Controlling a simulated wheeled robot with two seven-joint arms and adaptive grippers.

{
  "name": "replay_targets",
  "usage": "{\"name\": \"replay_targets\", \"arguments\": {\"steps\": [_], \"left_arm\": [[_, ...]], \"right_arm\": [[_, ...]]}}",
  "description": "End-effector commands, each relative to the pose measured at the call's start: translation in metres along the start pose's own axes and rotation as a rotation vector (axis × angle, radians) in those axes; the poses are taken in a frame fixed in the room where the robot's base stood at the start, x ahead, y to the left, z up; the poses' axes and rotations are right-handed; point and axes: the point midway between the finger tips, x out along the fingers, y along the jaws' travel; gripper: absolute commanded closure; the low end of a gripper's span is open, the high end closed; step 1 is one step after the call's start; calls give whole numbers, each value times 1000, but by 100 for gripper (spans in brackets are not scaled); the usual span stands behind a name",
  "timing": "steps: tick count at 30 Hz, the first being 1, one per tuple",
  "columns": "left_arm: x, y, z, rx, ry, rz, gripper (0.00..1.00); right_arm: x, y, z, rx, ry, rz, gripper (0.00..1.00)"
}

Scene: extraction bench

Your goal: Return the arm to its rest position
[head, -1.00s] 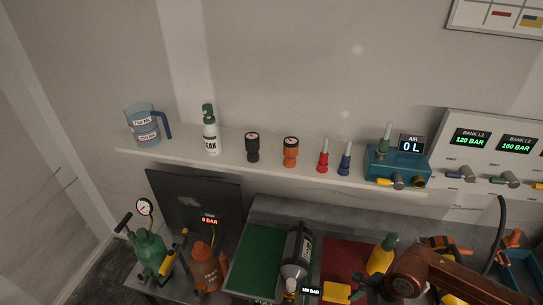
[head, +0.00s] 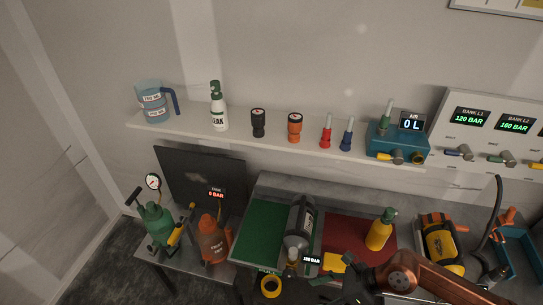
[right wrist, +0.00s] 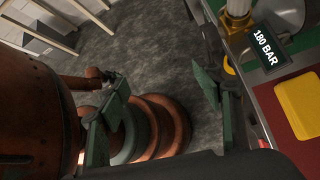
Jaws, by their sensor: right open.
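My right arm (head: 440,283) enters the head view from the lower right, in front of the bench. My right gripper (head: 352,291) hangs near the bench's front edge, partly cut off by the frame. In the right wrist view the right gripper (right wrist: 160,100) has its two green fingers spread wide, with nothing between them but floor and brown parts farther off. The bench edge, a yellow block (right wrist: 297,105) on a red mat (right wrist: 272,110) and a 180 BAR display (right wrist: 265,47) lie to the right of the fingers. My left gripper is not in view.
A grey cylinder (head: 299,222) lies by the green mat (head: 262,232). A yellow bottle (head: 380,230) stands on the red mat. A yellow-black cylinder (head: 442,240) sits at right. A green pump (head: 158,222) and orange vessel (head: 212,240) stand at left. Open floor (right wrist: 150,50) lies beside the bench.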

Motion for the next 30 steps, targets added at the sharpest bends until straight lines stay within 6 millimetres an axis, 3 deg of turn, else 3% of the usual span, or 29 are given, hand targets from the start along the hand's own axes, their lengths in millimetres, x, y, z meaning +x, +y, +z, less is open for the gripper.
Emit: {"name": "replay_targets", "arguments": {"steps": [4,7,10,13,17,21,24,28,29,30], "left_arm": [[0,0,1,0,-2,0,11],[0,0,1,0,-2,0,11],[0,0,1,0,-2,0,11],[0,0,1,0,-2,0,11],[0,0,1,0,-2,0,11],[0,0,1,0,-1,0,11],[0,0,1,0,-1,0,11],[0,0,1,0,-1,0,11],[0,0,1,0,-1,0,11],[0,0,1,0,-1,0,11]], "right_arm": [[3,23,70,167,-299,71,40],[-20,23,132,386,-599,125,40],[-63,-5,172,659,-902,158,40],[-110,-52,176,966,-1179,167,40],[-154,-118,126,1387,-1480,139,40],[-170,-165,36,1804,-1708,69,40],[-165,-177,-35,2087,-1824,-1,40],[-144,-170,-128,2445,-1923,-118,40],[-138,-164,-148,-2453,1881,146,40],[-128,-155,-174,-2404,1783,178,40]]}}
